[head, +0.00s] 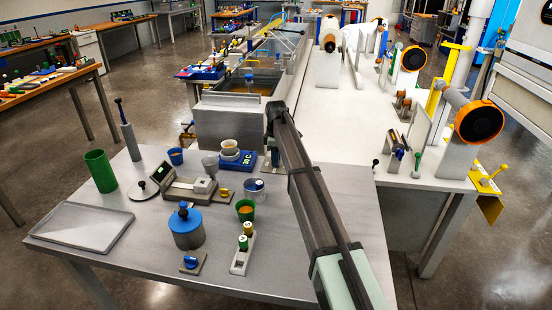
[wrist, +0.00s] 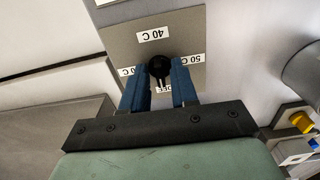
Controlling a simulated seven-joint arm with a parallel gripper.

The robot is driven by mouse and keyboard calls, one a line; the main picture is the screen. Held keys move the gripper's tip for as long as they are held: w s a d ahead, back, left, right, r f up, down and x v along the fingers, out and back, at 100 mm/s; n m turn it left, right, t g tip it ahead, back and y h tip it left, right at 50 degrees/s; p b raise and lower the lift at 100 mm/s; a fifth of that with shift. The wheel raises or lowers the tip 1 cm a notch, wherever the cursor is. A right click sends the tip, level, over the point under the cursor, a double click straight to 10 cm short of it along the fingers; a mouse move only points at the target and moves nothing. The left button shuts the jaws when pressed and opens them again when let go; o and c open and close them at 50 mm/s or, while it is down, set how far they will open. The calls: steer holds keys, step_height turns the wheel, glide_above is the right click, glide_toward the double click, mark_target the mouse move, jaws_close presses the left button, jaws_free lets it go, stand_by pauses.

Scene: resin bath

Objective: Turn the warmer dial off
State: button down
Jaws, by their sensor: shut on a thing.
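The black round dial (wrist: 158,66) sits on a grey panel (wrist: 122,42) in the wrist view. White labels surround it: one reading 40 C (wrist: 154,34), one reading 50 C (wrist: 191,58), a partly covered one at the left, and OFF (wrist: 165,89) below the dial, between the fingers. The lettering of 40 C is upside down. My gripper (wrist: 160,77) has its two blue fingers on either side of the dial, shut on it. I cannot tell clearly where the dial's pointer stands. In the head view my arm hides the dial and fingertips.
A grey metal box (head: 226,122) stands at the table's back edge, before the bath (head: 250,84). Cups, a blue-lidded pot (head: 187,228), a green cylinder (head: 100,171) and a tray (head: 83,227) occupy the table left of my arm. A white counter (head: 335,130) lies to the right.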

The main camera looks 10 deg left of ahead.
stand_by(0.4)
steer(key=c, duration=1.2)
jaws_free()
step_height(320, 180, up, 14)
steer(key=shift+f, duration=0.1)
